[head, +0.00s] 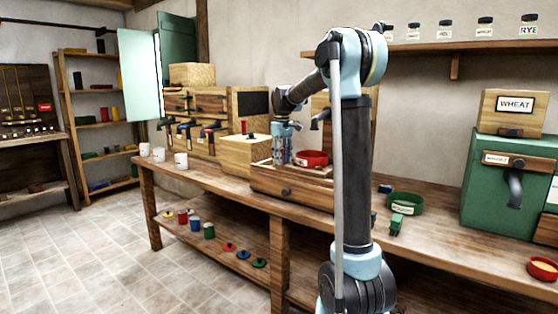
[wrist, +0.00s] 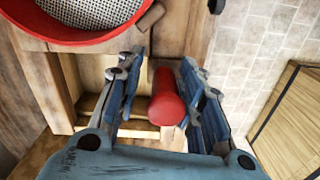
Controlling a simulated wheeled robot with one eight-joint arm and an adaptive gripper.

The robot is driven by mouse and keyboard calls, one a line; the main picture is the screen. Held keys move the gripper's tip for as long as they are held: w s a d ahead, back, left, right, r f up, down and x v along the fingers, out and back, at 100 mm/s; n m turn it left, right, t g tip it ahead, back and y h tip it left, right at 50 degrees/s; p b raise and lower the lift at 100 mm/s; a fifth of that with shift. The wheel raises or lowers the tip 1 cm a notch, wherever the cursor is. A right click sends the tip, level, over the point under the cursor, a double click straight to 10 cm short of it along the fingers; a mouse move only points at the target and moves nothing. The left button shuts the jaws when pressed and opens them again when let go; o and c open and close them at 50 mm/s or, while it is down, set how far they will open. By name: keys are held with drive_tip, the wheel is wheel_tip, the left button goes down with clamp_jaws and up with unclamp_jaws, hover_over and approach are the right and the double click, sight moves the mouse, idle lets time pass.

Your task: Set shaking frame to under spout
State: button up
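The shaking frame appears to be the wooden frame (head: 318,173) on top of a low wooden box on the bench, with a red sieve (head: 311,158) on it. In the wrist view the sieve's red rim and mesh (wrist: 90,12) fill the top left. My gripper (head: 281,163) points down at the frame's left end. In the wrist view my gripper (wrist: 160,64) has its fingers apart around a red cylindrical handle (wrist: 167,100). A gap shows on the handle's left; its right side is close to the other finger, contact unclear. I cannot identify the spout.
A pale wooden box (head: 243,155) stands just left of my gripper. White mugs (head: 181,160) stand at the bench's left end. Coloured pots (head: 208,231) sit on the lower shelf.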

drive_tip(key=shift+a, duration=0.15)
drive_tip(key=shift+r, duration=0.25)
wheel_tip(320, 180, up, 12)
drive_tip(key=shift+f, duration=0.25)
idle(0.4)
